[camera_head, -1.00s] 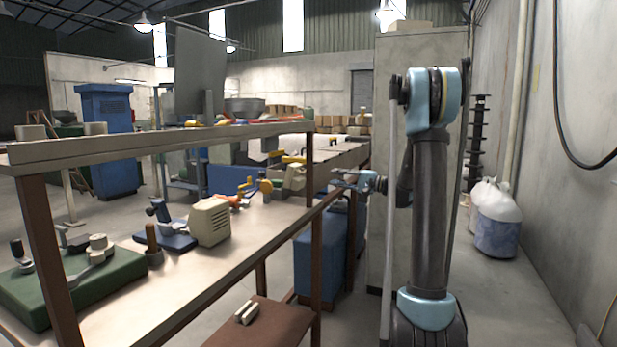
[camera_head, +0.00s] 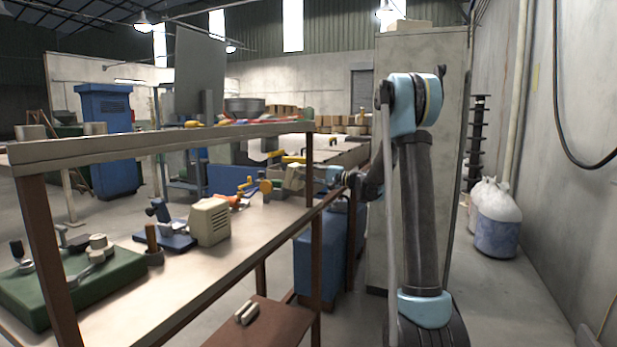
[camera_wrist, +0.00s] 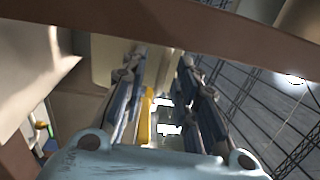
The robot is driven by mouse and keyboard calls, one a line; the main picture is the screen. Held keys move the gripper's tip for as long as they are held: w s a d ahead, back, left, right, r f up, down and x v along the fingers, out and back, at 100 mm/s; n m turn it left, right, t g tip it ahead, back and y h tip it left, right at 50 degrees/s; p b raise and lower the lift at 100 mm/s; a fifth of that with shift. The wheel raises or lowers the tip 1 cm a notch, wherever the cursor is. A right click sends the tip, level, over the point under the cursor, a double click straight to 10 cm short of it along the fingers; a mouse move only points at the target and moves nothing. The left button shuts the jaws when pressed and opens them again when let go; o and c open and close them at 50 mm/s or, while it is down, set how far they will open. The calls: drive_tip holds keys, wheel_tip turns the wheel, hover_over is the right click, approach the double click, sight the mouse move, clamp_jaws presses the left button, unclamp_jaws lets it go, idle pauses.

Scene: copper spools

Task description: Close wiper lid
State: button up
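No part is clearly marked as the wiper lid. A beige block-like device (camera_head: 293,177) with a yellow part (camera_head: 292,159) stands at the far end of the workbench. My gripper (camera_head: 313,173) is beside it on its right, partly hidden by the bench's brown post. In the wrist view my gripper (camera_wrist: 163,75) is open, its two fingers apart. A yellow bar (camera_wrist: 146,116) shows between the fingers, nearer the left one. A beige surface (camera_wrist: 112,55) lies beyond the fingertips. I cannot tell whether anything is touched.
The workbench (camera_head: 240,250) has an overhead shelf rail (camera_head: 160,141) and brown posts (camera_head: 317,262) close to my arm. A beige housing (camera_head: 209,222), a blue clamp (camera_head: 165,235) and a green base (camera_head: 75,285) stand along it.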

clamp_jaws()
drive_tip(key=shift+s+a, duration=0.1)
drive_tip(key=shift+a+r, duration=0.1)
drive_tip(key=shift+r, duration=0.1)
idle(0.5)
